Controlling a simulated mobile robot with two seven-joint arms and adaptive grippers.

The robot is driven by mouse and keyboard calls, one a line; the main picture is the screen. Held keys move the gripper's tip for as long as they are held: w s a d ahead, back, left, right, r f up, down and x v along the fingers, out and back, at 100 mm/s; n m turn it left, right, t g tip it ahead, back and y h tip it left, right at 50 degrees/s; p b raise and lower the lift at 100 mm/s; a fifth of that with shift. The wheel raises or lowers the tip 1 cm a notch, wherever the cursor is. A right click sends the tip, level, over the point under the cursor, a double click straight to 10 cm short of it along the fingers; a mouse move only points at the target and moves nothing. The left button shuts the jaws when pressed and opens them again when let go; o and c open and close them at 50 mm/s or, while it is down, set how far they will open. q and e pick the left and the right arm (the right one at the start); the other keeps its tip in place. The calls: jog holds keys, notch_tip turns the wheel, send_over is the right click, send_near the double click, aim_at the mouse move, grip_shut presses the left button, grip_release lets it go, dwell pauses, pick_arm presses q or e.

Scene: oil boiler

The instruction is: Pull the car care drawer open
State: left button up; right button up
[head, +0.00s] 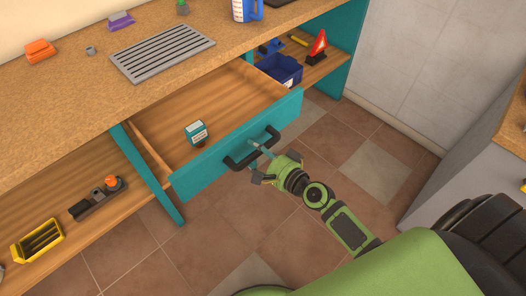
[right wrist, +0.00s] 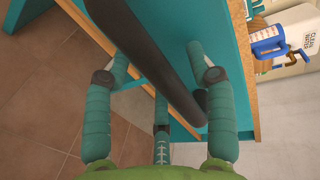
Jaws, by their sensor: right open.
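The teal-fronted drawer (head: 185,184) under the wooden counter stands pulled well out, its wooden inside showing. A small teal and white box (head: 196,132) stands inside it. A black bar handle (head: 250,147) is fixed across the drawer front. My right gripper (head: 258,160) is at the handle's right part. In the right wrist view its teal fingers (right wrist: 160,75) are apart, with the black handle (right wrist: 150,60) passing between them. I cannot tell if any finger touches the handle. My left gripper is not in view.
The counter (head: 80,100) holds a grey grille (head: 162,52), an orange item (head: 40,51) and a blue-white jug (head: 246,10). Lower shelves hold a yellow tray (head: 37,240) and a blue bin (head: 281,69). Tiled floor (head: 340,150) is clear before the drawer. A grey cabinet (head: 450,160) stands at right.

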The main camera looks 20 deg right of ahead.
jog(key=v, duration=1.2)
dwell(0.3)
jog(key=s+d+f+n+g+h+p, duration=0.1)
jog(key=s+d+f+n+g+h, duration=0.2)
jog(key=f, duration=0.9)
jog(key=s+d+f+n+g+h+p, duration=0.1)
jog(key=s+d+f+n+g, duration=0.25)
jog(key=f, duration=0.75)
jog(key=s+a+f+n+g, duration=0.2)
jog(key=s+f, duration=0.3)
jog(key=s, duration=0.3)
jog(key=s+a+f+n+g+h+p, duration=0.1)
jog(key=s+f+n, duration=0.3)
jog(key=s, duration=0.4)
jog(key=s+a+f+n+g+p, duration=0.1)
jog(key=s+a+f+n+g, duration=0.2)
jog(key=s+f, duration=0.3)
jog(key=shift+s+a+f+n+g, duration=0.15)
jog(key=shift+s+a+n+g, duration=0.3)
jog(key=shift+s, duration=0.7)
